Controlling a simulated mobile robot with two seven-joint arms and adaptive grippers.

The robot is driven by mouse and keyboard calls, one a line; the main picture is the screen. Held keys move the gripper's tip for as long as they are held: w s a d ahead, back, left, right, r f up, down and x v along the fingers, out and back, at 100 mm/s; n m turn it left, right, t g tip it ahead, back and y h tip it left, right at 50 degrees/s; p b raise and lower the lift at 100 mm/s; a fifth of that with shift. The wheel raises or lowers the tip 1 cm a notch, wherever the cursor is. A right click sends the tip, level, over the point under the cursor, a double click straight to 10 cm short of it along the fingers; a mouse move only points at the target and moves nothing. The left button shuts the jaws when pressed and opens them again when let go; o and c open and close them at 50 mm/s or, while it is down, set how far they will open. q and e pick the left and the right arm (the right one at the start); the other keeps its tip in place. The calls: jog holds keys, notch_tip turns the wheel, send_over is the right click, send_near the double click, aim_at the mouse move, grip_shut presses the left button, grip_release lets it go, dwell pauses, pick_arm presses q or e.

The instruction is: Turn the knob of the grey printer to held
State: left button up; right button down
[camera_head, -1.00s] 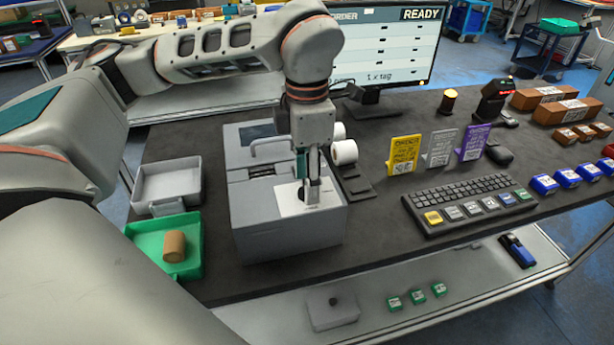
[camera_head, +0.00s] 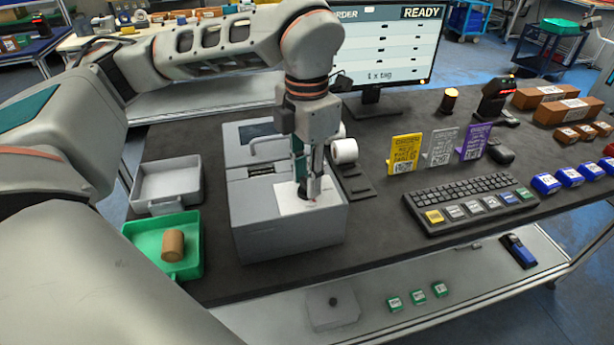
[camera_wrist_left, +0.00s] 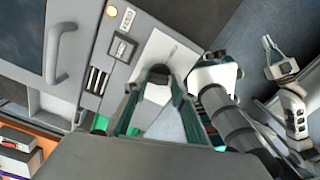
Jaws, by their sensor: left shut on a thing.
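The grey printer (camera_head: 290,230) stands on the dark table, with a white plate on its top front. My left gripper (camera_head: 309,194) points down over this plate and is shut on the dark knob (camera_wrist_left: 158,76). In the left wrist view the fingertips (camera_wrist_left: 158,84) sit on either side of the knob. The fingers hide part of the knob, and I cannot read which mark it points to. My right gripper does not show clearly in the head view.
A green tray (camera_head: 138,231) with a brown cylinder (camera_head: 173,246) and a grey tray (camera_head: 148,187) stand left of the printer. A white roll (camera_head: 344,151), a keyboard (camera_head: 470,203) and upright cards (camera_head: 405,153) stand to its right. The monitor (camera_head: 385,45) reads READY.

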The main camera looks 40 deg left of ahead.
pick_arm(q)
jog(key=n, duration=0.3)
jog(key=shift+n+b, duration=0.35)
jog(key=shift+n, duration=0.05)
jog(key=n, duration=0.3)
jog(key=shift+n+b, duration=0.3)
jog(key=shift+b, duration=0.05)
jog(key=n, duration=0.5)
jog(key=shift+b, duration=0.4)
jog(key=shift+n, duration=1.2)
jog(key=o, duration=1.1)
jog(key=shift+r, duration=0.1)
